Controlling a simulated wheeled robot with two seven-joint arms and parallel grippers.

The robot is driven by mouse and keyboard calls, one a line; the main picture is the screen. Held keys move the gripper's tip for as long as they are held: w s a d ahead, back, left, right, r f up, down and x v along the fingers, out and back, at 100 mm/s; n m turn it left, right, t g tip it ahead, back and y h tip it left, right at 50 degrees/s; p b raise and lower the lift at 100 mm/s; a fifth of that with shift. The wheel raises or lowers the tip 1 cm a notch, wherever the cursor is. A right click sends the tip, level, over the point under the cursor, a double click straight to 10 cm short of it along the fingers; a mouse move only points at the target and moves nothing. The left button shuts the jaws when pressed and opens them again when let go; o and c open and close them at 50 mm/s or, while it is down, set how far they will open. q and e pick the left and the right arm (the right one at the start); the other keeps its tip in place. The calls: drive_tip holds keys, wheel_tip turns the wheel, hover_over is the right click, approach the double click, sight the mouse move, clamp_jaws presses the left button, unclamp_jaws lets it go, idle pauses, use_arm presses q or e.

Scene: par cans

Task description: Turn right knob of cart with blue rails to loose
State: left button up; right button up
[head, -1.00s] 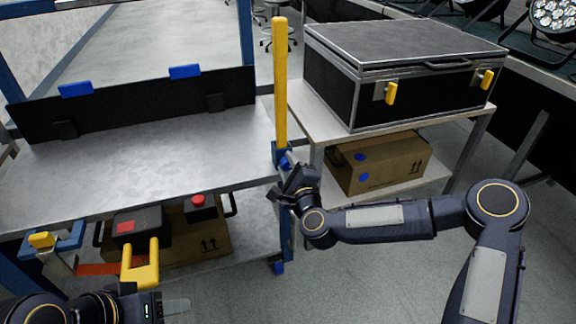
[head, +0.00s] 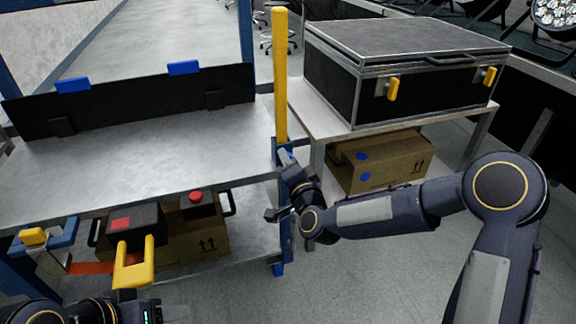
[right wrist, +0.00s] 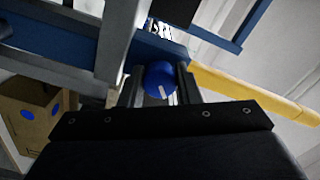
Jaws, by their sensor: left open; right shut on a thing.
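The cart with blue rails (head: 284,225) stands at left in the head view, with a grey metal top. In the right wrist view its blue right knob (right wrist: 160,76), with a white pointer mark, sits between the two fingers of my right gripper (right wrist: 160,90). The gripper is shut on the knob. In the head view my right gripper (head: 281,188) is at the cart's right front post and hides the knob. My left gripper (head: 172,309) is open, low at the bottom left, partly cut off and apart from the knob.
A yellow post (head: 281,75) rises just above my right gripper. A bench (head: 300,103) with a black case (head: 400,65) stands to the right, a cardboard box (head: 385,165) beneath. A yellow handle (head: 134,265) is near my left arm. Floor is clear at front right.

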drive_tip(key=n+b, duration=0.1)
drive_tip(key=n, duration=0.3)
drive_tip(key=shift+f, duration=0.1)
drive_tip(key=shift+n+b, duration=0.6)
drive_tip(key=shift+n, duration=1.5)
drive_tip(key=o, duration=1)
drive_tip(key=p+v, duration=0.1)
drive_tip(key=v, duration=0.7)
drive_tip(key=shift+p, duration=0.3)
